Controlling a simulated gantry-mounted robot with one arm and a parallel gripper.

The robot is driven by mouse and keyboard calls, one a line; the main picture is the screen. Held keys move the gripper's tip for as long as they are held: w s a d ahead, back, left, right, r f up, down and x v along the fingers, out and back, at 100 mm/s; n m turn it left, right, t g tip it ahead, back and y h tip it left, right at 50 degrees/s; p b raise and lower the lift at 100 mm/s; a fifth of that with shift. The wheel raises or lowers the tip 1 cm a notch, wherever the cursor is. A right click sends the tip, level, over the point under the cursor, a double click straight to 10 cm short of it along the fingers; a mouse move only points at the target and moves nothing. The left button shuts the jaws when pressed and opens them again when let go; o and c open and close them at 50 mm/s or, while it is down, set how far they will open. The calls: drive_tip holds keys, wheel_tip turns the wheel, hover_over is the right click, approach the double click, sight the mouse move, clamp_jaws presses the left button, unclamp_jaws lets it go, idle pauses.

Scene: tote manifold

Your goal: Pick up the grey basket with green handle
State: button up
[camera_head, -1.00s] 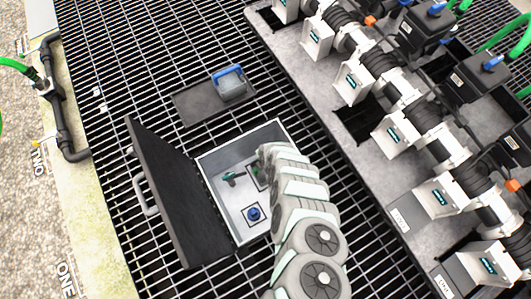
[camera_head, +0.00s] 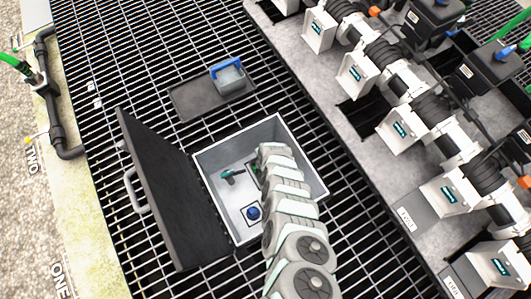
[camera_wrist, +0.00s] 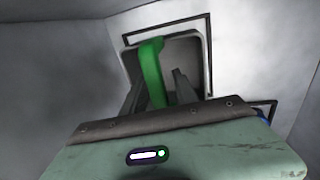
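The grey basket with the green handle sits inside the open grey tote (camera_head: 302,150). In the wrist view the grey basket (camera_wrist: 190,55) lies ahead, within a dark square outline, and its green handle (camera_wrist: 152,72) rises toward me. My gripper (camera_wrist: 160,88) has one dark finger on each side of the handle, with a gap visible at the right finger; it looks open around the handle. In the head view my arm reaches into the tote and hides my gripper and most of the basket; only a bit of green shows beside the arm.
A basket with a blue handle (camera_head: 229,79) sits on a dark mat beyond. A valve manifold (camera_head: 400,125) fills the right.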

clamp_jaws()
idle(1.2)
